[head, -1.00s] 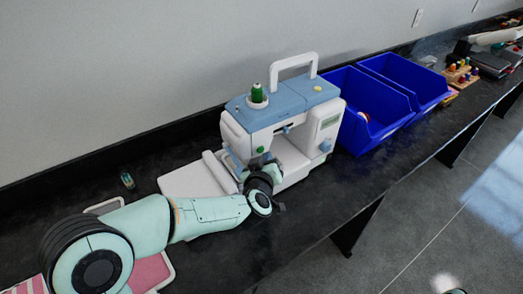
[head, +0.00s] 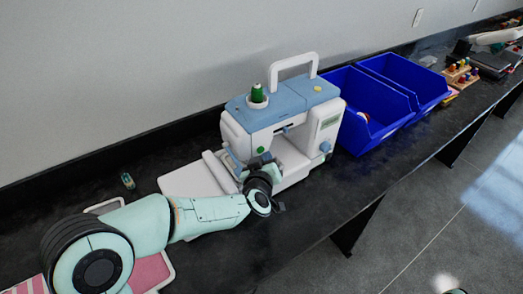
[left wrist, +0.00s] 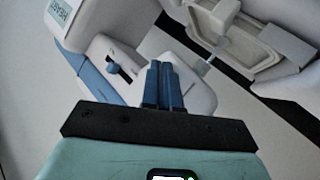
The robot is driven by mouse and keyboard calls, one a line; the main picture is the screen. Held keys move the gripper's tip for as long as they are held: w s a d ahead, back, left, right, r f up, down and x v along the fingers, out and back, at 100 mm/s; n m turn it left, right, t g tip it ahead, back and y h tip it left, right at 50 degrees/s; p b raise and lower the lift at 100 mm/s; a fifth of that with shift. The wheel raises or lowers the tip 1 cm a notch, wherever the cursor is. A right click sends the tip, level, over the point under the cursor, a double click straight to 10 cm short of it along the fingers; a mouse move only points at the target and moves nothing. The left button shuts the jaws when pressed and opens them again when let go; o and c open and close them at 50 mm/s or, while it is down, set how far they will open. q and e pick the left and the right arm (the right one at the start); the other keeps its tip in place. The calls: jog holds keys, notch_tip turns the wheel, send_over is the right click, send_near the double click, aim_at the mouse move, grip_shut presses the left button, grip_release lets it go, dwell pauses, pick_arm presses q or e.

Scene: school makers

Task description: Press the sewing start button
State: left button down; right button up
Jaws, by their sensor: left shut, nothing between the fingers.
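The sewing machine (head: 315,125) stands on the dark counter, white with a blue top. A small round green button (head: 260,150) shows on the front of its left-hand head. My left gripper (head: 263,162) is at the front of that head, just below the green button. In the left wrist view its two blue fingers (left wrist: 163,86) are together and empty, pointing at the white and blue machine body (left wrist: 105,55). The fingers overlap the machine there, and I cannot tell whether they touch it. The green button does not show in that view. My right gripper is not in view.
A green thread spool (head: 257,93) and a white handle (head: 293,62) stand on top of the machine. Blue bins (head: 368,130) are close at its right. A pink item (head: 150,272) lies under my left arm.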

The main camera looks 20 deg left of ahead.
pick_arm(q)
jog(key=shift+w+a, duration=0.15)
jog(key=shift+a, duration=0.15)
jog(key=shift+w+a+r, duration=0.25)
jog(key=shift+a, duration=0.35)
dwell(0.9)
jog(key=shift+s+d+f, duration=0.15)
jog(key=shift+f, duration=0.2)
jog(key=s+d, duration=0.3)
jog(key=d, duration=0.2)
jog(key=shift+s+p, duration=0.35)
jog(key=shift+f, duration=0.1)
dwell(0.3)
